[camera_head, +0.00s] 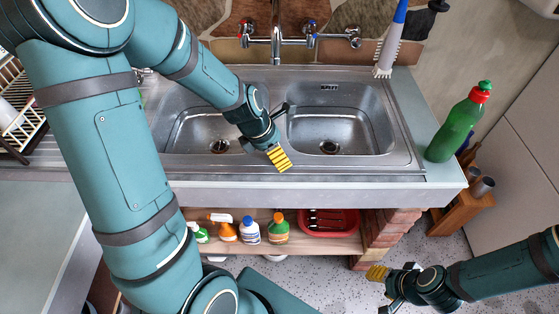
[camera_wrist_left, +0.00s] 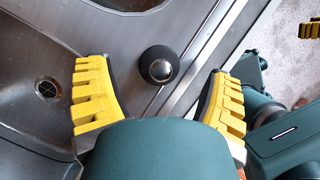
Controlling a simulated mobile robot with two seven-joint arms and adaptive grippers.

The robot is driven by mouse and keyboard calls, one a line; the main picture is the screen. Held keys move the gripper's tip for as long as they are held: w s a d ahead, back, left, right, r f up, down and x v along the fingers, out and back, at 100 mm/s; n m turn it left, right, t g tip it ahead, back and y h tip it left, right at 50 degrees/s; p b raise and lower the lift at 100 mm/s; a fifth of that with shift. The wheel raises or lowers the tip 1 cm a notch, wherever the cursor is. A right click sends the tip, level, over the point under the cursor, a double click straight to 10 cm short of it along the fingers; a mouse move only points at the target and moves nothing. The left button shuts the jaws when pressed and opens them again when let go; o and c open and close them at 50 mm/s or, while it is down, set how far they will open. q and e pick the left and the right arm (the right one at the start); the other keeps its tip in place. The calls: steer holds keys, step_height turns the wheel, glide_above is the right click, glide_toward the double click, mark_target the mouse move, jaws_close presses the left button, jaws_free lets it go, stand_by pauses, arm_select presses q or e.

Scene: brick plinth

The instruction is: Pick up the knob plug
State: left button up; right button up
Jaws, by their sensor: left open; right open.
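In the head view my left gripper (camera_head: 283,135) is over the front middle of the sink (camera_head: 330,172), and I cannot make out the plug there. My right gripper (camera_head: 381,290) is open and empty, low in front of the counter, far from the plug.
A green bottle (camera_head: 457,125) stands at the counter's right end, and a brush (camera_head: 390,45) is at the back right. The tap (camera_head: 277,42) is at the back. Several spray bottles and a red basket (camera_head: 328,222) are on the shelf below.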

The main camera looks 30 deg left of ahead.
arm_select(q)
steer(key=shift+x, duration=1.15)
steer(key=c, duration=1.2)
steer(key=shift+r, duration=0.1)
